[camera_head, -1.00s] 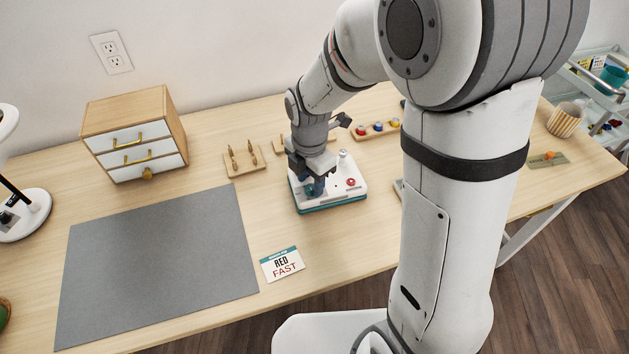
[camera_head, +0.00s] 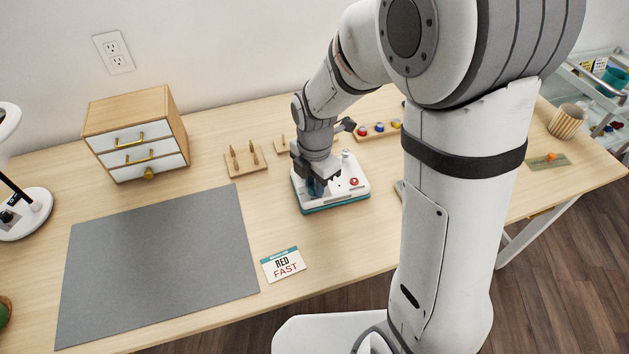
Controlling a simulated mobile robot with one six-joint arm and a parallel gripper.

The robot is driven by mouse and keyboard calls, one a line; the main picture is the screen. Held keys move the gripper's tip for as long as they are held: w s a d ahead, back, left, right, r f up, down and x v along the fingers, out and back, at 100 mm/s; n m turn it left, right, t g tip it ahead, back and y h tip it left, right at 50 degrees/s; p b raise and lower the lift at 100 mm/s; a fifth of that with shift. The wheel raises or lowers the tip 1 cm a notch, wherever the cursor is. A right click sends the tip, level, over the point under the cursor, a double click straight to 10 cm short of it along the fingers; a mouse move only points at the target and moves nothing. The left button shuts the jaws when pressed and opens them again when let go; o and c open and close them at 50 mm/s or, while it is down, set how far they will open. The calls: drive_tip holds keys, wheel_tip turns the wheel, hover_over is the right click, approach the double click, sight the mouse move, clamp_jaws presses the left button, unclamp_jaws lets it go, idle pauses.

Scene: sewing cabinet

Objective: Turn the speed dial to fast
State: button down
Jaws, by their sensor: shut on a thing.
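A white control box with a teal base (camera_head: 334,206) stands on the table in the middle of the head view. My gripper (camera_head: 316,187) points down over the left part of its top. It is shut on the speed dial, a blue-teal knob that is mostly hidden between the fingers. The dial's pointer and its markings cannot be made out. A red button (camera_head: 354,181) shows on the box's right side, and a small pale lever or post (camera_head: 345,156) stands at its back. A card (camera_head: 283,264) in front of the box reads "RED" and "FAST".
A grey mat (camera_head: 160,265) lies at the left. A small drawer cabinet (camera_head: 137,133), a wooden peg stand (camera_head: 246,161) and a rack of coloured spools (camera_head: 378,130) stand behind. A striped cup (camera_head: 567,121) is at the far right.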

drive_tip(key=shift+a, duration=0.3)
